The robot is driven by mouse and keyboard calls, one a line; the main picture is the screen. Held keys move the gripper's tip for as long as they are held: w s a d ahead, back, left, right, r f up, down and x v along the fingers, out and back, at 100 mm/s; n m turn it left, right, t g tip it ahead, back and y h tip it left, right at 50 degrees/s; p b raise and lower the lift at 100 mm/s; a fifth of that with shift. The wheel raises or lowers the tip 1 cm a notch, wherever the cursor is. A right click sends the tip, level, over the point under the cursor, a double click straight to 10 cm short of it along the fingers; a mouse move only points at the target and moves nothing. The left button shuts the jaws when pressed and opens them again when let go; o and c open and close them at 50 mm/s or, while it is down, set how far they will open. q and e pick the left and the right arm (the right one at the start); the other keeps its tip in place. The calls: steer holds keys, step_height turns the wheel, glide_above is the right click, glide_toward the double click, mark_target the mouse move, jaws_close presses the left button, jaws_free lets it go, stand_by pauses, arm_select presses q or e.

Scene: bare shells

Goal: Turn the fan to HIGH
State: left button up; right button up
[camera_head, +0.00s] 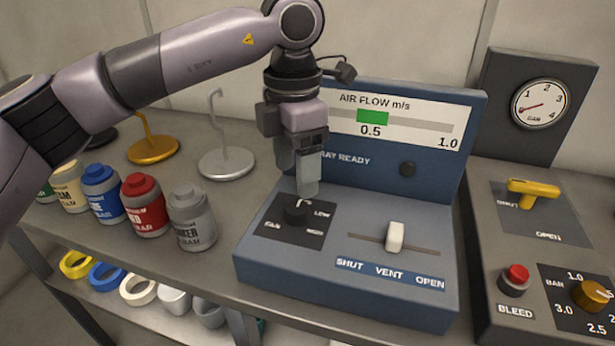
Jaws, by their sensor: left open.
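The fan knob (295,213) is a small black knob on a dark plate at the left of a blue control box (349,303). The plate reads FAN, LOW and what looks like HIGH. My left gripper (308,190) points down just above the knob, with its fingertips very close to it. It is open, and I cannot tell whether the fingers touch the knob. The white pointer mark on the knob shows near its top, partly hidden by the fingers. My right gripper is not in view.
A white slider (396,236) stands over SHUT, VENT, OPEN. The panel display (420,125) shows a green bar. At right are a gauge (540,104), yellow lever (534,188), red button (516,277) and brass knob (591,295). Several jars (145,205) and hook stands (227,162) stand left.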

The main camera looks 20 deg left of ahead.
mark_target(297, 207)
arm_select(q)
steer(key=shift+w+a, duration=0.1)
steer(key=shift+w, duration=0.25)
steer(key=shift+f, duration=0.3)
step_height(297, 207, down, 6)
steer(key=shift+s+f+p, duration=0.15)
steer(key=shift+f+p, duration=0.05)
steer(key=shift+p, duration=0.1)
steer(key=c, duration=1.1)
